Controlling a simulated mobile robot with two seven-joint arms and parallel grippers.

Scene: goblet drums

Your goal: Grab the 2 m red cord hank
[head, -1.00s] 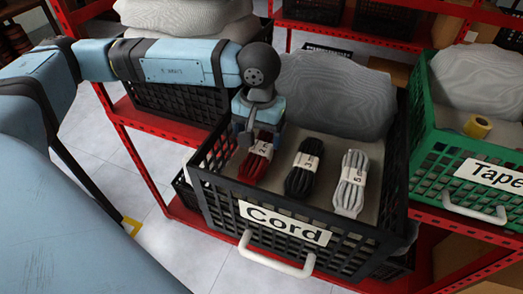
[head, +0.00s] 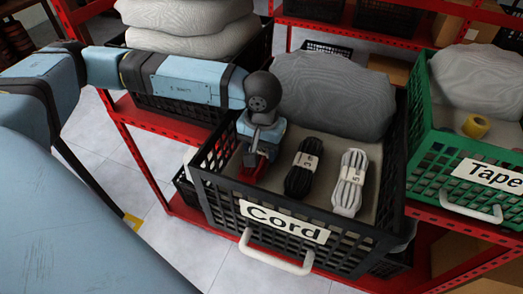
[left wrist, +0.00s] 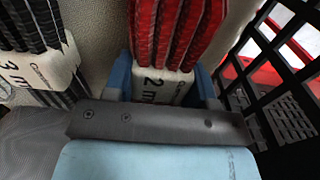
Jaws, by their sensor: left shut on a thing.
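The red cord hank (head: 252,172) lies at the left in the black crate labelled Cord (head: 225,205). In the left wrist view its red strands (left wrist: 178,30) and white "2 m" band (left wrist: 160,86) show up close. My left gripper (head: 256,155) reaches down into the crate over the hank and hides part of it in the head view. In the left wrist view its blue fingers (left wrist: 162,82) stand on either side of the banded middle, shut on it. I cannot tell if the hank is off the crate floor. My right gripper is in neither view.
A black hank (head: 300,176) and a white hank (head: 349,183) lie to the right in the same crate. A grey sack (head: 335,95) fills its back. The crate wall is close beside my gripper. A green Tape crate (head: 470,160) stands at the right.

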